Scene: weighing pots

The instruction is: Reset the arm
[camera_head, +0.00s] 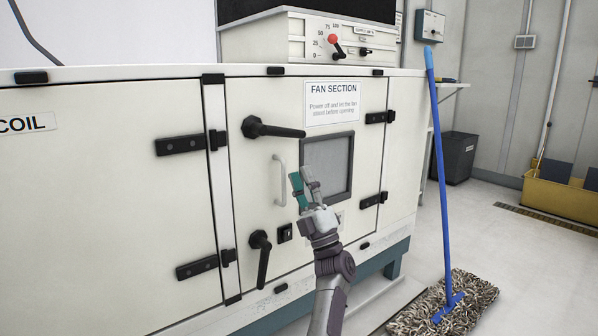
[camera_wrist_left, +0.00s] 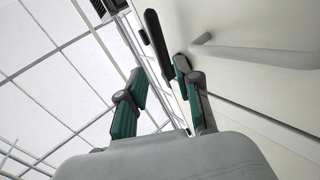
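My left gripper (camera_head: 302,177) stands in front of the cream fan section door (camera_head: 250,190), just right of its pale pull handle (camera_head: 279,180). Its two teal-and-grey fingers are apart in the left wrist view (camera_wrist_left: 160,85), with nothing held between them. In that view the pull handle (camera_wrist_left: 250,50) runs along the right side, beside the fingers and not between them. A black lever (camera_wrist_left: 155,38) shows beyond the fingertips. My right gripper is in neither view.
The door has an upper black lever (camera_head: 270,128), a lower black lever (camera_head: 260,255) and a small window (camera_head: 327,167); it appears closed. A blue-handled mop (camera_head: 440,160) stands at the right. Behind it are a dark bin (camera_head: 456,158) and a yellow bucket (camera_head: 560,195).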

